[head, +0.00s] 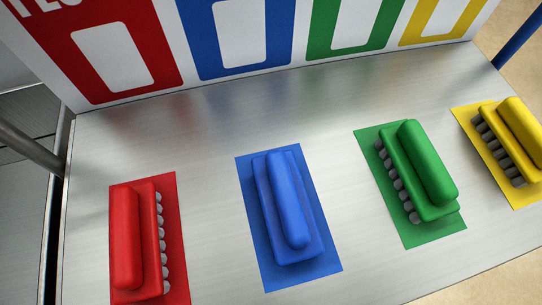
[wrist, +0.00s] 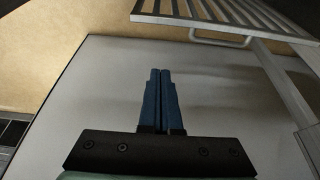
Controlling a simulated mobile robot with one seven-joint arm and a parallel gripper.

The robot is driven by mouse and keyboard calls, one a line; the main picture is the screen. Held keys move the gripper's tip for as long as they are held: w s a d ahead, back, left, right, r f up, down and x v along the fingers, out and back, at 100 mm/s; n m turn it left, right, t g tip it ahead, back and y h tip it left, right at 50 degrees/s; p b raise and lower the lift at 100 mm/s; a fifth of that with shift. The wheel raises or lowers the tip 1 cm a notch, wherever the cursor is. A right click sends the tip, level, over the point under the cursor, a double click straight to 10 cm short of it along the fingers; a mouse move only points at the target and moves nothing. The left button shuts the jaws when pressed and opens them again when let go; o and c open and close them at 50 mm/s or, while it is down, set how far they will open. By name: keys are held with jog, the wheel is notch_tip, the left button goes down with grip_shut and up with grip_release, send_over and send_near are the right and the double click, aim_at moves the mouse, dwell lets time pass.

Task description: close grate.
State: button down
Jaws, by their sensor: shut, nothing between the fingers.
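The grate (wrist: 250,15), a slatted grey metal panel, shows at the top right of the wrist view. It has a pale bar handle (wrist: 220,42) under its near edge. It stands out over a flat grey surface, but its hinge and full extent are cut off by the frame. My gripper (wrist: 160,71) has blue fingers pressed together with nothing between them. In the wrist view its tips lie below and to the left of the handle, apart from it. Neither the grate nor my gripper can be made out in the head view.
A steel table (head: 200,140) holds red (head: 128,240), blue (head: 285,200), green (head: 425,175) and yellow (head: 515,130) brushes on matching mats. A white board with coloured panels (head: 240,30) stands behind. A grey bar (head: 30,148) is at left. Grey framing (wrist: 285,85) runs down the wrist view's right.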

notch_tip(320, 180, down, 9)
jog(key=b, duration=0.3)
jog(key=shift+s+r, duration=0.15)
jog(key=shift+s, duration=0.25)
dwell(0.3)
